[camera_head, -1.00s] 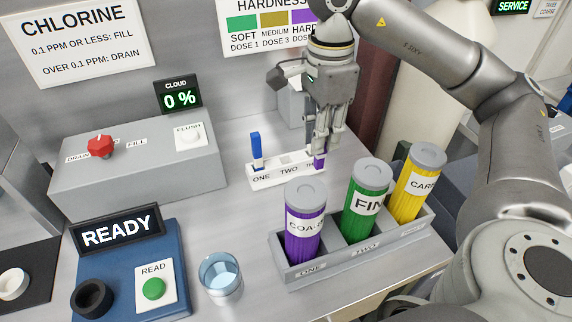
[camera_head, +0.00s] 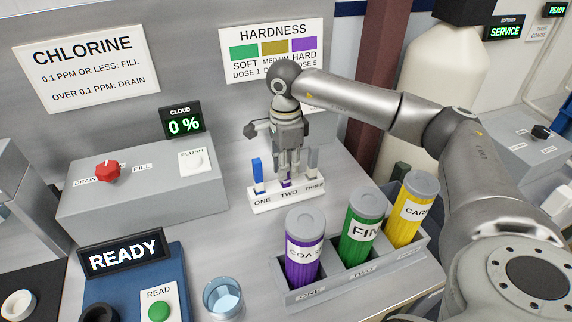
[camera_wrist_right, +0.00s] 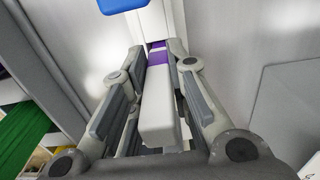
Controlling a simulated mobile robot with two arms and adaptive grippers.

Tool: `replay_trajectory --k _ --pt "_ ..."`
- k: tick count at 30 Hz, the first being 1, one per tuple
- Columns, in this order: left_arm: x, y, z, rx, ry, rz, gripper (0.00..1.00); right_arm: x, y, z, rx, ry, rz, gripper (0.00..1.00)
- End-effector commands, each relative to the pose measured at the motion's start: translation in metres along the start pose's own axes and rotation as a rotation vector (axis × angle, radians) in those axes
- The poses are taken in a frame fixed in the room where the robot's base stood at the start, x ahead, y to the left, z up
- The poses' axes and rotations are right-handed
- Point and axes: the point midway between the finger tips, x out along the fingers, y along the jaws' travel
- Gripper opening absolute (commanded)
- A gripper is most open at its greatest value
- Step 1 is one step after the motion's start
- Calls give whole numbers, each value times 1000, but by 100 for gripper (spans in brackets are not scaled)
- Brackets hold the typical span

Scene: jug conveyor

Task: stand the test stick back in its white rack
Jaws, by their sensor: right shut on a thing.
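The white rack (camera_head: 262,207) stands on the bench, with slots labelled ONE, TWO and THREE. A blue-topped stick (camera_head: 257,171) stands upright in slot ONE. My right gripper (camera_head: 289,172) points down over slot TWO and is shut on the test stick. The stick's purple part (camera_head: 286,183) shows at slot TWO, below the fingers. In the right wrist view, the white shaft of the stick (camera_wrist_right: 157,120) runs between the finger pads. How deep its lower end sits is hidden. My left gripper is out of view.
Three capped tubes, purple (camera_head: 303,250), green (camera_head: 359,232) and yellow (camera_head: 411,215), stand in a grey holder (camera_head: 330,288) in front of the rack. A glass of water (camera_head: 222,297) is at front left. A grey control box (camera_head: 140,205) is left of the rack.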

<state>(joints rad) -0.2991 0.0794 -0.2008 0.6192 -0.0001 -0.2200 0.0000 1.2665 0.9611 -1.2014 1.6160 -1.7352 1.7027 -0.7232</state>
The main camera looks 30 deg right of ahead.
Motion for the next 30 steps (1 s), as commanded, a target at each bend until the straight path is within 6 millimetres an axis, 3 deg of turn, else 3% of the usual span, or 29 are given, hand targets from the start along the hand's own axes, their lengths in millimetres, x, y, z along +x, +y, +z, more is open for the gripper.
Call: replay_trajectory --k 3,15,16,20,30 --pt "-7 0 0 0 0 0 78 9 0 0 1 0 0 1" --pt "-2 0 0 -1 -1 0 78 16 0 0 1 -1 -2 1" --pt "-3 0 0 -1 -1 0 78 15 0 0 1 -1 -2 21" --pt "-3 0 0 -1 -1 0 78 14 0 0 1 -1 -2 38" --pt "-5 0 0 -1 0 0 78 13 0 0 1 -2 -2 39"
